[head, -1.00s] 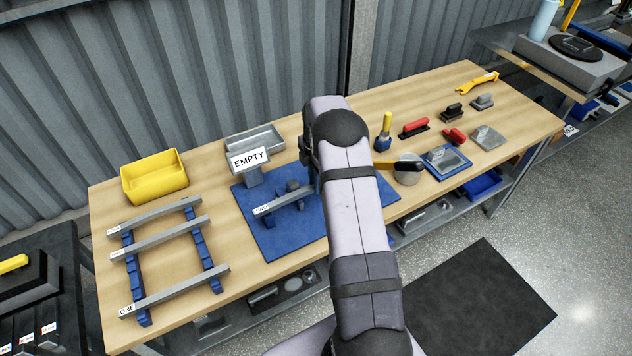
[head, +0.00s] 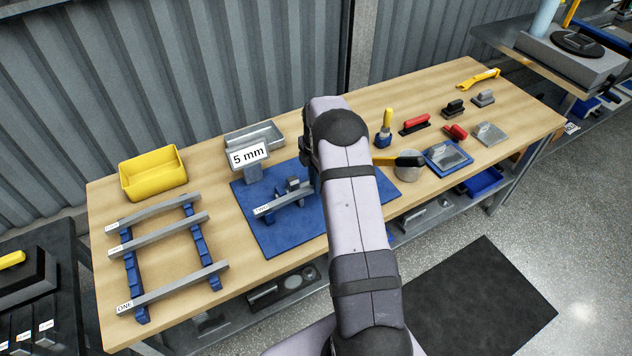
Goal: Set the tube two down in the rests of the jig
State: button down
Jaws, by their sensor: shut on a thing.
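A grey tube (head: 279,203) with a small white label at its left end lies at the jig (head: 293,184) on the blue mat (head: 267,238). The label is too small to read surely. My arm covers the tube's right end and most of my gripper (head: 308,160), whose visible edge is beside the arm at that end. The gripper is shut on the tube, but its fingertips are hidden. A sign (head: 249,155) behind the tube reads "5 mm". I cannot tell whether the tube touches both rests.
A blue rack (head: 135,285) at the left holds several grey tubes, the nearest labelled ONE. A yellow bin (head: 153,175) and a grey tray (head: 262,137) stand behind. A round pot (head: 409,167), a blue-framed plate (head: 446,156) and hand tools lie right of my arm.

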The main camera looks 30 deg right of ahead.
jog(key=shift+f, duration=0.2)
dwell(0.3)
jog(key=shift+c, duration=2)
grip_release()
jog(key=shift+r, duration=0.1)
notch_tip(320, 180, up, 9)
jog(key=p, duration=0.5)
jog(key=shift+p, duration=0.3)
